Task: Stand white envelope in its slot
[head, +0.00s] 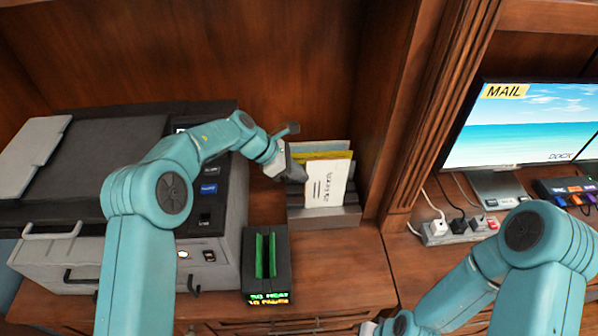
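The white envelope (327,184) with dark writing stands nearly upright, tilted a little, at the front of a grey slotted sorter (325,217). Its lower edge is down behind the sorter's front wall. A yellow envelope (322,155) and a grey-blue one (322,146) stand behind it. My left gripper (298,168) is at the white envelope's left edge, overlapping or touching it. Whether its fingers are closed on the envelope is unclear. Of my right gripper only a small pale part (368,328) shows at the bottom edge.
A large grey and black printer (100,150) stands left. A wooden upright (415,130) rises right of the sorter. A monitor (530,125) and a power strip (460,230) are further right.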

